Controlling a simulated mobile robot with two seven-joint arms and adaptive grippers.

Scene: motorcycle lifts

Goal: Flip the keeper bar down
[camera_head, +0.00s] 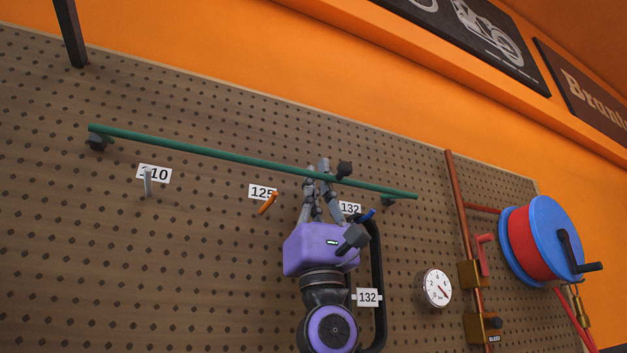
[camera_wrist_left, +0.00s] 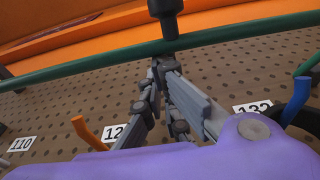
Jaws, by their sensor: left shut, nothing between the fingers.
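The keeper bar (camera_head: 230,156) is a long green rod running across the pegboard above the hooks, sloping down to the right in the head view. It also crosses the left wrist view (camera_wrist_left: 80,65). A black knob (camera_head: 344,169) sits on it right of centre and shows at the top of the left wrist view (camera_wrist_left: 166,12). My left gripper (camera_head: 322,166), purple with grey fingers, is shut and empty. Its fingertips are at the bar, just left of the knob; I cannot tell whether they touch. My right gripper is not in view.
Below the bar are a grey hook (camera_head: 148,182), an orange hook (camera_head: 268,203) and a blue hook (camera_head: 367,215), with number labels. A black loop (camera_head: 379,290) tagged 132 hangs by my arm. A gauge (camera_head: 434,288), copper pipes and a blue-red reel (camera_head: 535,240) stand at the right.

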